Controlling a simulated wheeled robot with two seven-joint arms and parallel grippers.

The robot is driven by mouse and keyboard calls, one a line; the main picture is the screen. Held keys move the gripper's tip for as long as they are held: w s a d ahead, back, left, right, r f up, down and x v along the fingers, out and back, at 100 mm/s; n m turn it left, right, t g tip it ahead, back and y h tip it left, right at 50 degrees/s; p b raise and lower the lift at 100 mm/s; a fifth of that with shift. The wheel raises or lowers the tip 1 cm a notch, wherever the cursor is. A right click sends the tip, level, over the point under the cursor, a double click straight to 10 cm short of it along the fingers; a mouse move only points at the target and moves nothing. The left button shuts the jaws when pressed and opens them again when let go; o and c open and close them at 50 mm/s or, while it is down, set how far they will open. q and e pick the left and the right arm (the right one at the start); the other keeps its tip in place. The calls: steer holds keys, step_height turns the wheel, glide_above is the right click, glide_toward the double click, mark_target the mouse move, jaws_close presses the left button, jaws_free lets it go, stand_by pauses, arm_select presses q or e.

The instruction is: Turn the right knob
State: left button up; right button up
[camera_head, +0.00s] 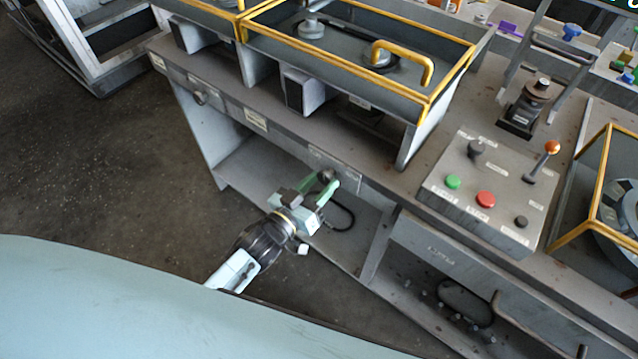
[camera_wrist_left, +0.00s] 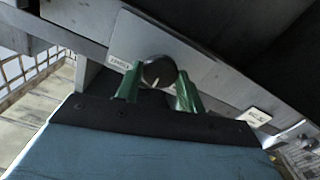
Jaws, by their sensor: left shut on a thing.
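The right knob (camera_wrist_left: 159,73) is a dark round knob with a pale pointer line, on the grey front panel of the workbench. In the head view the knob (camera_head: 326,175) shows between the green fingertips of my left gripper (camera_head: 325,184). In the left wrist view the left gripper (camera_wrist_left: 158,88) has one green finger on each side of the knob and is shut on it. The pointer line slants down and to one side. Another knob (camera_head: 199,97) sits further left on the same panel. My right gripper is not in view.
A control box (camera_head: 490,190) with green and red buttons and an orange-topped lever stands on the bench to the right. A yellow-edged guard (camera_head: 345,75) stands above. An open shelf (camera_head: 255,170) lies below the panel. The floor at left is clear.

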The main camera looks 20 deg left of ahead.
arm_select(q)
steer(key=shift+m, duration=0.4)
steer(key=shift+c, duration=0.2)
steer(key=m+p, duration=0.1)
steer(key=m, duration=0.3)
steer(key=shift+m, duration=0.4)
steer(key=m, duration=0.6)
steer(key=o, duration=1)
steer(key=shift+c, duration=0.2)
steer(key=shift+s, duration=0.1)
steer(key=v, duration=1.3)
steer(key=shift+s, duration=0.15)
